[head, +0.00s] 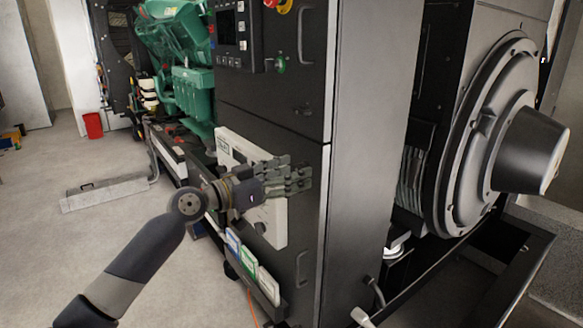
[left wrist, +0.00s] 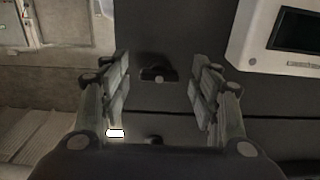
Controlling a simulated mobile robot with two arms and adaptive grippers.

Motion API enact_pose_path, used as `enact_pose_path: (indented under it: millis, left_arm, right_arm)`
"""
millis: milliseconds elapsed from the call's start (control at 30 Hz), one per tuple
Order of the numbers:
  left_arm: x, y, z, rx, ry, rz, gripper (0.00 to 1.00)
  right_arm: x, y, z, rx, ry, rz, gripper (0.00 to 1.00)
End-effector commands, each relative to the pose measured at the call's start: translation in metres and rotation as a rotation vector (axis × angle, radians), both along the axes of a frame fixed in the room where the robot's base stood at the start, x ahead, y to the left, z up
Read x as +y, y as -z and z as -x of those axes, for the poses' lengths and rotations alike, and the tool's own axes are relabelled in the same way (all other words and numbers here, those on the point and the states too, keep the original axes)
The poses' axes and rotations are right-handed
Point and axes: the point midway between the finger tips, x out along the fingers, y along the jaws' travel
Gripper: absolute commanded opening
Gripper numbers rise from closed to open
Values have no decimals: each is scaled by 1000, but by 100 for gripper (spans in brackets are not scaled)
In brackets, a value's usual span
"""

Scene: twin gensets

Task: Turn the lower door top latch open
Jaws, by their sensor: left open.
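The lower door (head: 312,215) is a black cabinet panel below a seam, with a bar handle (head: 300,268) low on its right side. My left gripper (head: 303,175) is at this door's upper part, fingers apart and empty. It hides the top latch in the head view. In the left wrist view, which looks upside down, the lower door top latch (left wrist: 158,75) is a small dark fitting between the open fingers (left wrist: 158,90). The fingers are on both sides of it; contact cannot be told. My right gripper is not in view.
The upper door's latch (head: 304,110) is just above the seam. A white panel (head: 272,222) with a dark screen (left wrist: 297,30) is beside the gripper. Colored label holders (head: 250,262) hang lower. A green engine (head: 190,90) stands behind at left. Floor at left is mostly clear.

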Motion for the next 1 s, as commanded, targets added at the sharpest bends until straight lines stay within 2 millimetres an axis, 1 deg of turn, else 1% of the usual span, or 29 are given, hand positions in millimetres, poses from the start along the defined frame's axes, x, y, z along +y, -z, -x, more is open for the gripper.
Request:
enact_pose_path:
  millis: [100,333,367,400,467,500,533,567,867,1000]
  left_arm:
    - [-4,0,-2,1,1,1,57]
    - [-4,0,-3,0,0,0,57]
    - [-4,0,-3,0,0,0,54]
    - [-4,0,-3,0,0,0,45]
    - [-4,0,-3,0,0,0,32]
    - [-4,0,-3,0,0,0,23]
    - [-4,0,-3,0,0,0,16]
    - [-4,0,-3,0,0,0,12]
    - [-4,0,-3,13,0,11,12]
    - [-4,0,-3,51,0,40,12]
  right_arm:
    - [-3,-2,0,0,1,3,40]
    - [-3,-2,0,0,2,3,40]
    - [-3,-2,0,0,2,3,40]
    - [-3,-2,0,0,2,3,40]
    - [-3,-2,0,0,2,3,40]
    - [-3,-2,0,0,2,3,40]
    - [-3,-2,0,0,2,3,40]
    - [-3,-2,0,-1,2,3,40]
    - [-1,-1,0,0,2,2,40]
    - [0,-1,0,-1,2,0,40]
